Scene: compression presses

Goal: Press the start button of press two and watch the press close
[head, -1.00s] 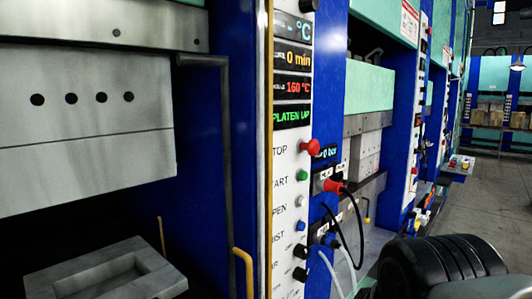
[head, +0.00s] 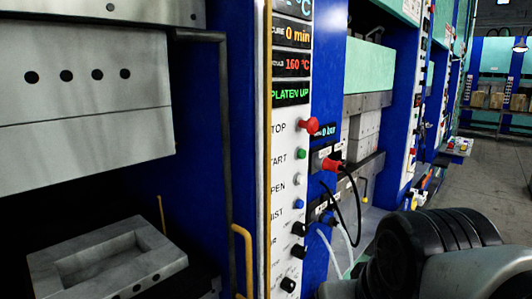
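A press with a white control strip (head: 283,220) fills the left and middle of the head view. The grey upper platen (head: 80,110) is raised, with a clear gap above the lower mould (head: 105,258). No press number is readable. A black and grey part of my arm shows at the lower right; my gripper is not in view.
A yellow bent handle (head: 243,262) stands left of the strip. More blue presses line the right, with open grey floor (head: 490,190) beyond.

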